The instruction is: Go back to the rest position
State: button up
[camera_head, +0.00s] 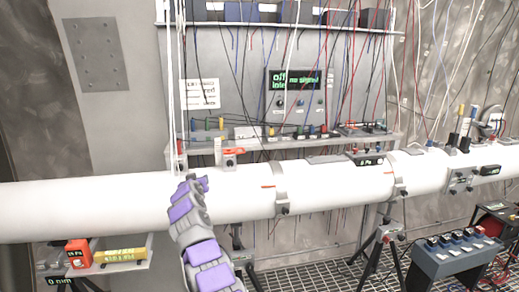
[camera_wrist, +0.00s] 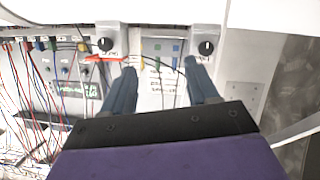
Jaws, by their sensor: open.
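My arm reaches up from the bottom of the head view, with my gripper (camera_head: 192,183) in front of the white pipe (camera_head: 110,207). In the wrist view my gripper (camera_wrist: 160,82) has its two dark fingers spread apart, with nothing between them. Beyond the fingers are two grey brackets with black knobs, a left one (camera_wrist: 106,43) and a right one (camera_wrist: 207,46). A red lever (camera_wrist: 101,59) sits by the left one. In the head view a red-orange lever (camera_head: 233,151) sits on a clamp on top of the pipe, right of my gripper.
A panel with a green-lit display (camera_head: 293,80) and hanging wires stands behind the pipe. A red box (camera_head: 78,254) and a yellow device (camera_head: 120,255) sit on a low shelf at lower left. A blue-grey switch box (camera_head: 455,255) stands at lower right, above grated floor (camera_head: 325,277).

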jog(key=s+d+r+g+h, duration=0.2)
jog(key=d+g, duration=0.1)
jog(key=d, duration=0.7)
jog(key=s+d+m+g+h, duration=0.15)
jog(key=s+d+g, duration=0.45)
jog(key=s+d, duration=1.45)
jog(key=s+d+f+g, duration=0.2)
jog(key=s+f, duration=0.1)
jog(key=s, duration=1.3)
jog(key=s+d+f+m+g+y, duration=0.1)
jog(key=s+d+f+g, duration=0.2)
jog(key=s, duration=1.3)
jog(key=s+d+f+m+g, duration=0.1)
jog(key=s+d+f+g, duration=0.1)
jog(key=s, duration=1.4)
notch_tip(320, 180, down, 2)
jog(key=shift+s+d+g+y, duration=0.15)
jog(key=shift+d+g+y, duration=0.25)
jog(key=shift+d, duration=0.1)
